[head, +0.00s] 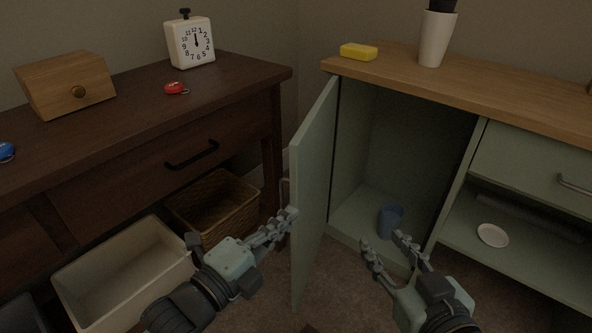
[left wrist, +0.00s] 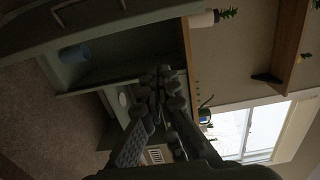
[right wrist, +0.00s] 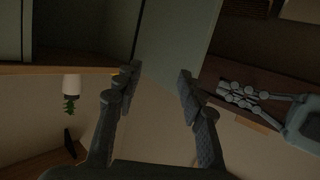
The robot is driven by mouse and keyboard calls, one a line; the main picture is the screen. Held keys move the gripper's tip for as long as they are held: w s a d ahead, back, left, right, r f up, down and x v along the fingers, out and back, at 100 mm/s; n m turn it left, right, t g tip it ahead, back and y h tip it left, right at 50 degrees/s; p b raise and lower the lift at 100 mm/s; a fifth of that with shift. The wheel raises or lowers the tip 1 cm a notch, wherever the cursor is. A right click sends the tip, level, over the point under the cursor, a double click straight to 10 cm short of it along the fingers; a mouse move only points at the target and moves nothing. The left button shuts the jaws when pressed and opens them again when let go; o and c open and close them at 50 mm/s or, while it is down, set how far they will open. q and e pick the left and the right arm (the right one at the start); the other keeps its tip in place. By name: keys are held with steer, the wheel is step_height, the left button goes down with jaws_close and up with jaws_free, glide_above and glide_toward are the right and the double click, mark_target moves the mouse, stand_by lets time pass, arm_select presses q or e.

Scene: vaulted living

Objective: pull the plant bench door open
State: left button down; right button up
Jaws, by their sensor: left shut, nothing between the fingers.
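The plant bench door (head: 313,190) is a pale green panel, swung well out from the bench (head: 480,95), and the compartment behind it is exposed. Its handle (head: 284,190) shows at the door's left edge, on the outer face. My left gripper (head: 291,216) is shut and empty, its tips close to the door's outer face just below the handle; I cannot tell whether they touch. It also shows shut in the left wrist view (left wrist: 163,78). My right gripper (head: 383,240) is open and empty in front of the compartment; its spread fingers show in the right wrist view (right wrist: 158,70).
A blue cup (head: 391,220) stands inside the compartment. A white plate (head: 493,235) lies on the shelf to the right. A yellow sponge (head: 358,52) and white pot (head: 435,38) stand on the bench top. A wicker basket (head: 215,205) and cream bin (head: 125,280) stand left of my left gripper.

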mark_target(297, 186)
arm_select(q)
steer(key=shift+w+d+b, duration=0.2)
steer(key=shift+w+d, duration=0.05)
steer(key=shift+w, duration=1.25)
steer(key=shift+w+d+b, duration=0.15)
steer(key=shift+w+d, duration=0.15)
steer(key=shift+w, duration=1.25)
steer(key=shift+w+d+b, duration=0.2)
steer(key=shift+w+d, duration=0.05)
steer(key=shift+w, duration=1.25)
arm_select(e)
steer(key=shift+a+r+t+y, duration=0.25)
steer(key=shift+a+r+t, duration=0.15)
steer(key=shift+r, duration=0.4)
steer(key=shift+a+r+t+y, duration=0.35)
steer(key=shift+a+r, duration=0.1)
steer(key=shift+r, duration=0.4)
steer(key=shift+a+r+t+y, duration=0.2)
steer(key=shift+a+r+t, duration=0.2)
steer(key=shift+r, duration=0.4)
